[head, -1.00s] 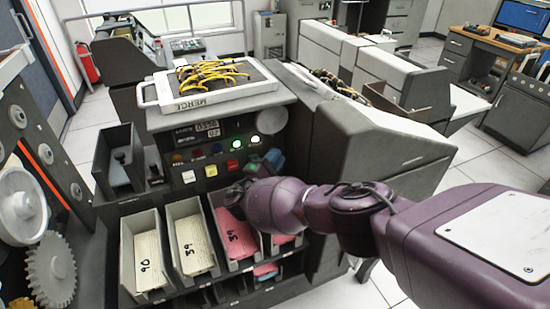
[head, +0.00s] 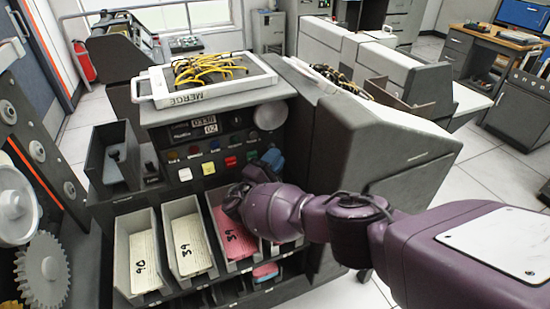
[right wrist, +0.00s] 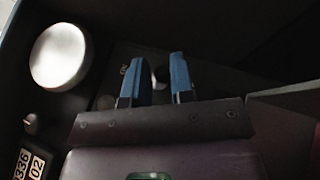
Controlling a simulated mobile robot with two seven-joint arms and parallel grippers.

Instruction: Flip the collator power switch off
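The collator (head: 385,150) is a dark grey machine with a control panel (head: 215,150) on its front. My right gripper (head: 272,158) is at the right end of this panel, mostly hidden behind my arm, with blue fingertips showing. In the right wrist view its two blue fingers (right wrist: 158,82) are apart, close to the panel. A small dark part with a pale spot, possibly the power switch (right wrist: 160,74), shows between them; I cannot tell its position or whether a finger touches it. The panel lamps look unlit. My left gripper is not in view.
A large pale round knob (head: 270,115) sits on the panel, left of the fingers in the wrist view. A white board with yellow wires (head: 222,92) lies on top.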

